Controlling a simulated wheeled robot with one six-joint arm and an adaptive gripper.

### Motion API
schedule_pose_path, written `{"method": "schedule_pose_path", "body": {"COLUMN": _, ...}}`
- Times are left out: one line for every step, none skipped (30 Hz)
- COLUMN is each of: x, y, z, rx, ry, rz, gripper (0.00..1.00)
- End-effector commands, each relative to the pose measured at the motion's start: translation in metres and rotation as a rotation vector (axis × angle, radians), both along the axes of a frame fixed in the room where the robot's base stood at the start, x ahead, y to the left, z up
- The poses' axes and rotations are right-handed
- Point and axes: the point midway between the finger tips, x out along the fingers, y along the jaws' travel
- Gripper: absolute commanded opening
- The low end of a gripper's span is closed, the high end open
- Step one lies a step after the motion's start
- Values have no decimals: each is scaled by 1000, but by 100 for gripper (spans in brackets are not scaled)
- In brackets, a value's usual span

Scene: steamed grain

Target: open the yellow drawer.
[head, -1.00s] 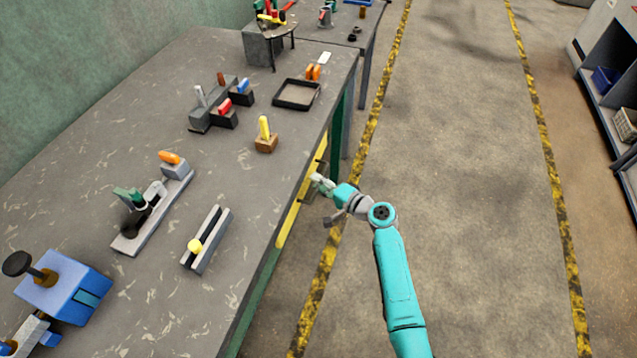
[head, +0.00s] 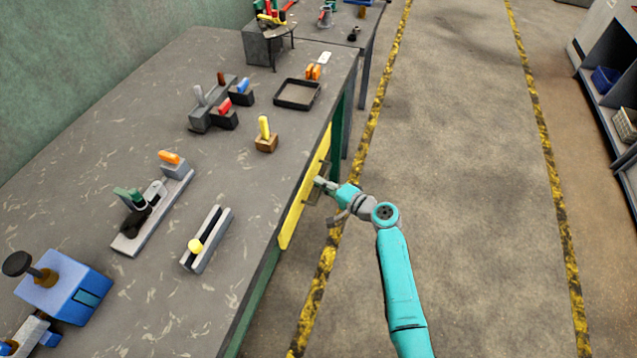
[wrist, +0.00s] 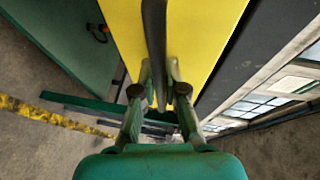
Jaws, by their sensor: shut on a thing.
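The yellow drawer (head: 297,212) is under the right edge of the workbench. Its yellow front fills the top middle of the wrist view (wrist: 205,40). A dark bar handle (wrist: 154,35) runs along that front. My gripper (head: 319,183) is at the handle, just right of the bench edge. In the wrist view its two fingers (wrist: 160,68) stand on either side of the handle and are shut on it. The fingertips partly hide the contact. The inside of the drawer is not visible.
The grey workbench (head: 110,120) carries an empty dark tray (head: 278,104), a wooden block with a yellow handle (head: 266,144) and several tools. A blue device (head: 60,290) stands at its near left. The floor (head: 470,200) right of my arm is clear. Shelving (head: 607,110) stands far right.

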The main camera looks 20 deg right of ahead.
Motion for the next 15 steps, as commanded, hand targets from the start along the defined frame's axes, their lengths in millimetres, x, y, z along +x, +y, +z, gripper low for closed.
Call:
{"method": "schedule_pose_path", "body": {"x": -6, "y": -9, "z": -1, "rx": 0, "ry": 2, "rz": -5, "gripper": 0}}
{"method": "schedule_pose_path", "body": {"x": -9, "y": -14, "z": -1, "rx": 0, "ry": 2, "rz": -5, "gripper": 0}}
{"method": "schedule_pose_path", "body": {"x": -15, "y": -22, "z": -1, "rx": 1, "ry": 2, "rz": -7, "gripper": 0}}
{"method": "schedule_pose_path", "body": {"x": -19, "y": -28, "z": -1, "rx": 2, "ry": 3, "rz": -8, "gripper": 0}}
{"method": "schedule_pose_path", "body": {"x": -24, "y": -34, "z": -1, "rx": 2, "ry": 3, "rz": -8, "gripper": 0}}
{"method": "schedule_pose_path", "body": {"x": -30, "y": -44, "z": -1, "rx": 2, "ry": 2, "rz": -9, "gripper": 0}}
{"method": "schedule_pose_path", "body": {"x": -36, "y": -51, "z": -1, "rx": 1, "ry": 1, "rz": -9, "gripper": 0}}
{"method": "schedule_pose_path", "body": {"x": -41, "y": -59, "z": -1, "rx": 0, "ry": 2, "rz": -10, "gripper": 0}}
{"method": "schedule_pose_path", "body": {"x": -49, "y": -69, "z": -2, "rx": 1, "ry": 2, "rz": -11, "gripper": 0}}
{"method": "schedule_pose_path", "body": {"x": -55, "y": -77, "z": -1, "rx": 1, "ry": 2, "rz": -11, "gripper": 0}}
{"method": "schedule_pose_path", "body": {"x": -60, "y": -85, "z": -1, "rx": 1, "ry": 2, "rz": -11, "gripper": 0}}
{"method": "schedule_pose_path", "body": {"x": -68, "y": -96, "z": -1, "rx": 1, "ry": 1, "rz": -10, "gripper": 0}}
{"method": "schedule_pose_path", "body": {"x": -73, "y": -103, "z": -1, "rx": 1, "ry": 1, "rz": -10, "gripper": 0}}
{"method": "schedule_pose_path", "body": {"x": -79, "y": -111, "z": -1, "rx": 1, "ry": 1, "rz": -9, "gripper": 0}}
{"method": "schedule_pose_path", "body": {"x": -86, "y": -121, "z": -1, "rx": 1, "ry": 2, "rz": -10, "gripper": 0}}
